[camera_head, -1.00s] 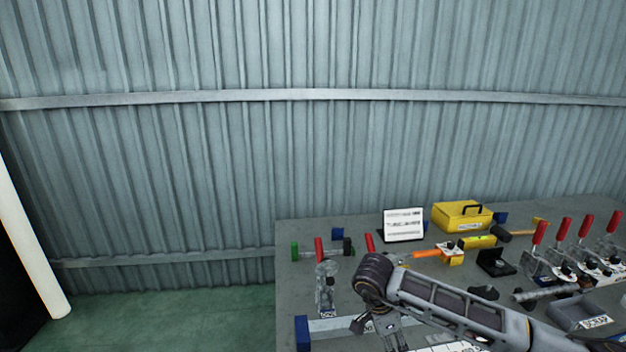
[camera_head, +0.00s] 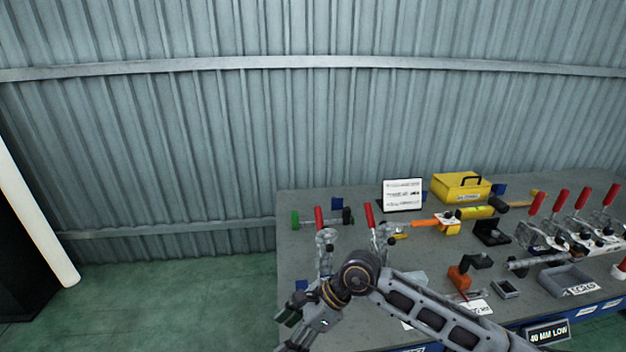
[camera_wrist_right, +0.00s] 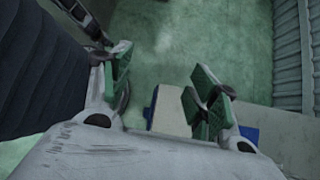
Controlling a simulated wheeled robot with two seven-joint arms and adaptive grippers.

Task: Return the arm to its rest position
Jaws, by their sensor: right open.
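My right arm comes in from the right in the head view and bends at the workbench's front left. Its gripper (camera_head: 292,322) hangs low beside the bench's left edge, partly cut off by the picture's bottom. In the right wrist view the gripper (camera_wrist_right: 160,82) is open, its green-padded fingers wide apart, with nothing between them. My left gripper is not in view.
The grey workbench (camera_head: 290,240) holds red-handled clamps (camera_head: 370,218), a yellow toolbox (camera_head: 460,187), a white sign (camera_head: 403,195), an orange tool (camera_head: 428,222) and a grey tray (camera_head: 566,279). Green floor (camera_head: 180,290) lies open left of the bench. A corrugated wall (camera_head: 300,120) stands behind.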

